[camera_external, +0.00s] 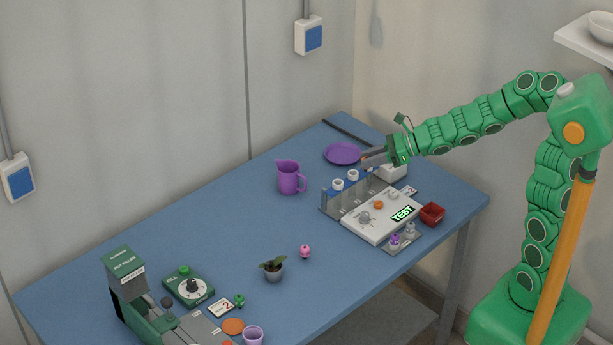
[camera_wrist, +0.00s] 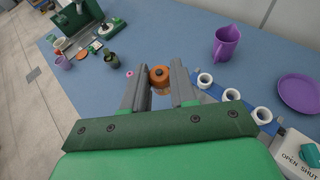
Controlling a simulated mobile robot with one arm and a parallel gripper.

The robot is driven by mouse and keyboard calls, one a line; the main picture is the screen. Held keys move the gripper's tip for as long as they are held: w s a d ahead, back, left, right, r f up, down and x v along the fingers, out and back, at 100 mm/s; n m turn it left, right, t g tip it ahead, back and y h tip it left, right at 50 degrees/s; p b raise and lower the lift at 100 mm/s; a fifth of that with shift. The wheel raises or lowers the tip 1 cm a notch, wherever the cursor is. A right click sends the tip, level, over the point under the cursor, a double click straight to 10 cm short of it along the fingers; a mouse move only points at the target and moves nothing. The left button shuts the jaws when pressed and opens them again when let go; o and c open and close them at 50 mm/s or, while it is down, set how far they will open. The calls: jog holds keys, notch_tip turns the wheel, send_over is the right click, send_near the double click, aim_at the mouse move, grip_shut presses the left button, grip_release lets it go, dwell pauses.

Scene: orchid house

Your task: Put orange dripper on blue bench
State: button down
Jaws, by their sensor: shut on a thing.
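My gripper (camera_external: 374,156) is above the far right part of the blue bench (camera_external: 240,222). In the wrist view its two fingers (camera_wrist: 160,88) are shut on the orange dripper (camera_wrist: 159,76), which has a dark spot on its top. In the external view only a small orange bit (camera_external: 364,157) of it shows at the fingertips. The dripper looks held above the rack, near its white-topped vials. The fingers hide its lower part. The bench top also shows in the wrist view (camera_wrist: 185,40).
A rack with white-topped vials (camera_external: 338,184), a white TEST board (camera_external: 374,220) and a red tray (camera_external: 432,214) crowd the right end. A purple plate (camera_external: 342,153) and purple jug (camera_external: 289,176) stand behind. A potted plant (camera_external: 273,270) stands nearer. Bare bench lies left of the jug.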

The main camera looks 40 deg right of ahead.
jog(key=w+a+f+n+g+y, duration=0.1)
jog(key=w+a+f, duration=0.2)
jog(key=a, duration=0.4)
jog(key=w+a+f+n+g, duration=0.2)
jog(key=w+a, duration=0.2)
jog(key=a, duration=0.3)
jog(key=w+a+f+n+g+y, duration=0.1)
jog(key=w+a+f, duration=0.2)
jog(key=a, duration=0.5)
jog(key=w+a+f, duration=0.1)
jog(key=w+f, duration=0.1)
jog(key=w, duration=0.1)
jog(key=w+a+f, duration=0.2)
jog(key=w+f, duration=0.1)
jog(key=w, duration=0.1)
jog(key=w+a+f, duration=0.1)
jog(key=w+f, duration=0.2)
jog(key=w, duration=0.1)
jog(key=shift+a, duration=0.2)
jog(key=shift+w+a+f, duration=0.3)
jog(key=shift+w+f, duration=0.35)
jog(key=shift+f, duration=0.05)
jog(key=shift+w+f, duration=0.15)
jog(key=shift+f, duration=1.6)
jog(key=shift+f, duration=0.1)
